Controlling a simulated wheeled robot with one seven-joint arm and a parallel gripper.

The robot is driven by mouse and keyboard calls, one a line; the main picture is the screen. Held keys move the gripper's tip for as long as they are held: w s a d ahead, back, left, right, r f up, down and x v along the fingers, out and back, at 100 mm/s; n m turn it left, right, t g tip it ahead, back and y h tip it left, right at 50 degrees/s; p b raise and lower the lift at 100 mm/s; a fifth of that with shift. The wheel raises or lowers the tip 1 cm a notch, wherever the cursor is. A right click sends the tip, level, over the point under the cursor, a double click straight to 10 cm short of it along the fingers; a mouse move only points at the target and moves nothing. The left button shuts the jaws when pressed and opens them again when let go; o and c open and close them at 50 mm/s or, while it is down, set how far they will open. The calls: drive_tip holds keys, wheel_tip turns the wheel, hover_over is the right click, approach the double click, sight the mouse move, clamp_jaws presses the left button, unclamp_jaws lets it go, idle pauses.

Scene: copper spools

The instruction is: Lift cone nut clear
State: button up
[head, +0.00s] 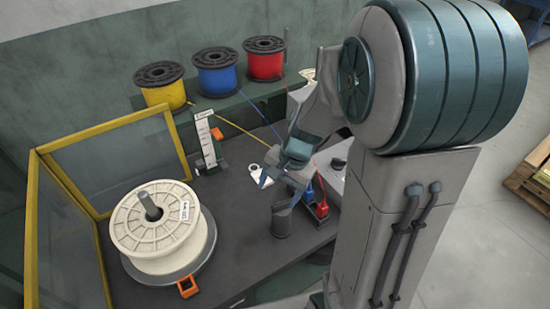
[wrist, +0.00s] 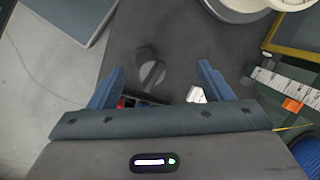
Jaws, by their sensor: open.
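A dark grey, short round part (head: 281,221), seemingly the cone nut, stands on the dark bench, right of the spool. In the wrist view it seems to be the grey round shape with a dark bar (wrist: 152,73), between and beyond my fingertips. My gripper (head: 287,184) is above it, pointing down, with its blue fingers apart and nothing between them. In the wrist view my gripper (wrist: 160,67) is spread wide, apart from the part. A large cream spool (head: 158,228) sits on a round grey base at the left with a bare grey spindle end rising from its centre.
A yellow-framed clear guard (head: 120,152) stands behind and left of the spool. Yellow, blue and red wire spools (head: 217,72) stand on a back shelf. A white scale post (head: 206,140), an orange block (head: 188,286) and a bin with red and blue items (head: 319,208) are near.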

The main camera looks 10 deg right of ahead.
sight(284, 203)
drive_tip(key=w+f+m+p, duration=0.1)
drive_tip(key=f+m+p, duration=0.1)
drive_tip(key=w+d+f+m+p, duration=0.1)
drive_tip(key=f+m, duration=0.1)
drive_tip(key=m, duration=0.1)
drive_tip(key=w+d+f+m+g+p, duration=0.1)
drive_tip(key=w+f+m+p, duration=0.1)
drive_tip(key=shift+f+y+p, duration=0.15)
drive_tip(key=shift+y+p, duration=0.15)
drive_tip(key=shift+y, duration=0.1)
drive_tip(key=shift+d+f+m, duration=0.1)
drive_tip(key=shift+f+m, duration=0.1)
drive_tip(key=shift+m, duration=0.2)
wheel_tip(284, 203, down, 7)
drive_tip(key=b, duration=0.5)
drive_tip(key=shift+f+b, duration=0.15)
drive_tip(key=shift+b, duration=0.15)
clamp_jaws()
